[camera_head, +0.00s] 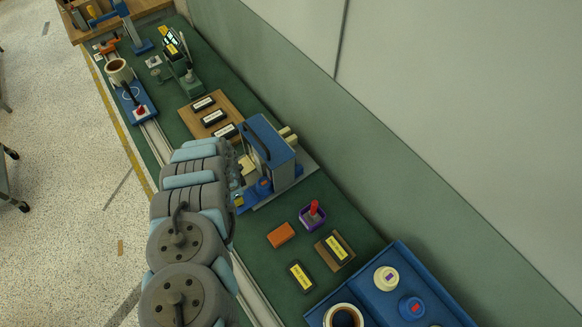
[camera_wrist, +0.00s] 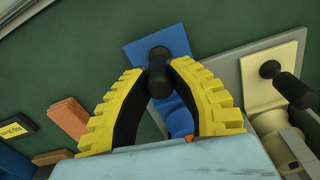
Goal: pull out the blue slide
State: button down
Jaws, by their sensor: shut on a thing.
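The blue slide (camera_wrist: 130,52) is a flat blue plate with a black knob (camera_wrist: 158,80) in the wrist view. My gripper (camera_wrist: 159,64), with yellow and black fingers, is closed around that knob, one finger on each side. A cream slide (camera_wrist: 291,60) with its own black knob stands to the right, apart from the fingers. In the head view, the blue boxy fixture (camera_head: 270,147) sits on the green bench, and my arm reaches to its front left side. My fingers are largely hidden behind my arm there.
A wooden board (camera_head: 188,118) lies behind the fixture. A wall runs along the right.

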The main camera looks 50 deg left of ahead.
jog(key=s+p, duration=0.1)
jog(key=s, duration=0.5)
jog(key=shift+s+a, duration=0.1)
jog(key=shift+a, duration=0.1)
jog(key=c, duration=0.9)
grip_release()
notch_tip(320, 180, up, 7)
jog(key=p, duration=0.3)
jog(key=shift+p, duration=0.3)
